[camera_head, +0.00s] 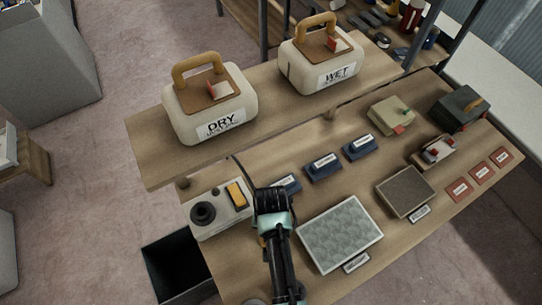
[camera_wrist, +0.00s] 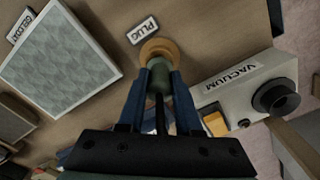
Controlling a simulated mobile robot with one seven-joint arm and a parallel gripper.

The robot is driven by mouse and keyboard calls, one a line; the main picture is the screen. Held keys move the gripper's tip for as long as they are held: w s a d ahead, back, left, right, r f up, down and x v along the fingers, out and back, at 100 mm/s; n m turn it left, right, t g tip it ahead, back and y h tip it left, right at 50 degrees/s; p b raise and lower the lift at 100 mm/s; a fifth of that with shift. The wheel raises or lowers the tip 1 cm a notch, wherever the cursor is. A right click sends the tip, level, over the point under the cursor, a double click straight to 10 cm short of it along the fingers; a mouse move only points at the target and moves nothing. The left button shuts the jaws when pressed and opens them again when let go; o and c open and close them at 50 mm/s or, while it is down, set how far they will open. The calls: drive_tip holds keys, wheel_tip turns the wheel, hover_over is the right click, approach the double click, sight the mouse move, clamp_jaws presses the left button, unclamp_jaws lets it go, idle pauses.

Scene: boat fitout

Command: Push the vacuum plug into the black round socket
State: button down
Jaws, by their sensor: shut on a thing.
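The grey-green plug (camera_wrist: 159,72) is between my gripper's blue fingers (camera_wrist: 158,80) in the wrist view, with a dark cable running back from it. Its front end is over a round tan holder (camera_wrist: 158,46) beside the PLUG label; I cannot tell whether it is seated in it or just above. The black round socket (camera_wrist: 275,97) is on the pale VACUUM box (camera_wrist: 238,88), right of my gripper and apart from the plug. In the head view the socket (camera_head: 203,213) is left of my arm, empty. My arm hides the fingers and plug there.
A yellow-orange switch (camera_head: 237,194) is on the VACUUM box beside the socket. A grey patterned panel (camera_head: 340,233) lies right of my arm. Several blue blocks (camera_head: 323,166) line the bench behind. DRY (camera_head: 209,103) and WET (camera_head: 320,63) canisters stand on the raised shelf.

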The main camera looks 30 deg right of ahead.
drive_tip(key=shift+f+b, duration=0.6)
drive_tip(key=shift+f, duration=0.3)
drive_tip(key=c, duration=0.5)
unclamp_jaws()
wheel_tip(320, 180, up, 13)
drive_tip(key=shift+r+b, duration=0.1)
drive_tip(key=shift+b, duration=0.7)
